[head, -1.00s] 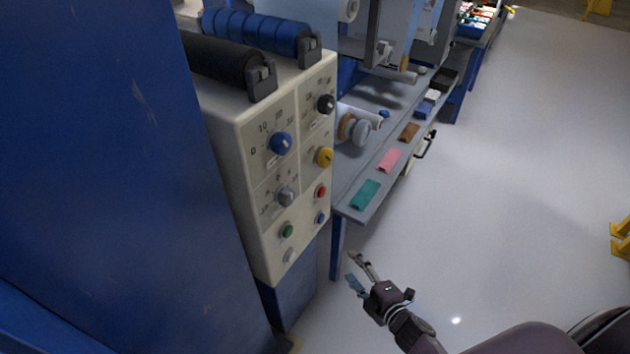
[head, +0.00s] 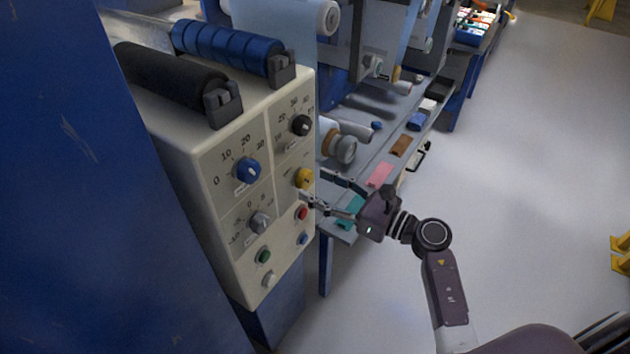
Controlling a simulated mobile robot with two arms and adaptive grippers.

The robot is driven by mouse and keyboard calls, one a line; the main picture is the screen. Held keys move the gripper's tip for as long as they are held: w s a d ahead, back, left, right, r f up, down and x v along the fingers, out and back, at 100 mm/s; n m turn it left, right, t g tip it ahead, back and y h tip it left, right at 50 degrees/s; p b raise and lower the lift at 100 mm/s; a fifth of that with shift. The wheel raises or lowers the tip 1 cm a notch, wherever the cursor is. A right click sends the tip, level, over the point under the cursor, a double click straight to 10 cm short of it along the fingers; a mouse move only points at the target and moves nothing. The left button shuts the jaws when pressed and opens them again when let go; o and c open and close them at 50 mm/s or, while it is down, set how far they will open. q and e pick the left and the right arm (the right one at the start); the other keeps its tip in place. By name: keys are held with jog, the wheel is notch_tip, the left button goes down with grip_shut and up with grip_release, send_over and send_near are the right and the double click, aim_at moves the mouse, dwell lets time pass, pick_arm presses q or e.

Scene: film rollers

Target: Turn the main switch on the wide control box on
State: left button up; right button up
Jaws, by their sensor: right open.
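The wide control box (head: 200,152) is cream, with two rollers on top and a sloping front panel of knobs and buttons. The panel has a blue knob (head: 247,171), a black knob (head: 300,125), a yellow knob (head: 303,178) and a grey knob (head: 260,222). Below are a green button (head: 263,256), a red button (head: 302,213), a small blue button (head: 302,239) and a white one (head: 268,279). The labels are too small to read. My right gripper (head: 318,188) is open and empty, its fingers close to the yellow knob and red button; contact cannot be told. My left gripper is out of view.
A blue cabinet wall (head: 75,190) fills the left side. A grey bench (head: 385,150) with pink, brown and green pieces runs behind my right gripper, with more roller machinery above it.

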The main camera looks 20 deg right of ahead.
jog(key=shift+w+a, duration=0.45)
jog(key=shift+w, duration=0.05)
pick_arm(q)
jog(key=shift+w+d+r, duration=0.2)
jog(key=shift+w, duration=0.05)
pick_arm(e)
jog(key=shift+w, duration=0.1)
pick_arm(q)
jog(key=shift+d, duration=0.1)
pick_arm(e)
jog(key=c, duration=1.2)
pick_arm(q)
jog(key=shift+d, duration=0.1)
pick_arm(e)
jog(key=shift+o, duration=0.2)
